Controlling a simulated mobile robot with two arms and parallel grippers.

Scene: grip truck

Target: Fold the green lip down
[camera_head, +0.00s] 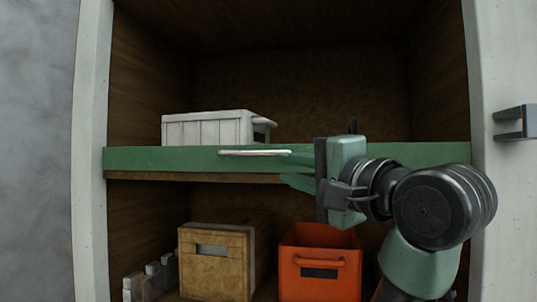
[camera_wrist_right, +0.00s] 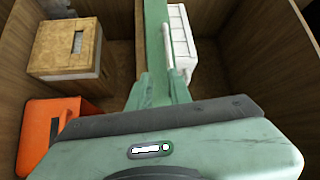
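The green lip (camera_head: 190,160) is a long board along the front edge of the upper shelf. It stands upright and has a white bar handle (camera_head: 255,153) on its face. It also shows in the right wrist view (camera_wrist_right: 154,35), running away from me with the handle (camera_wrist_right: 168,45) on its right side. My right gripper (camera_head: 292,170) is at the handle's right end, its fingers pointing left. My left gripper is not in view.
A white crate (camera_head: 205,130) sits on the upper shelf behind the lip. Side posts frame the shelves. A grey bracket (camera_head: 514,122) juts from the right post.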

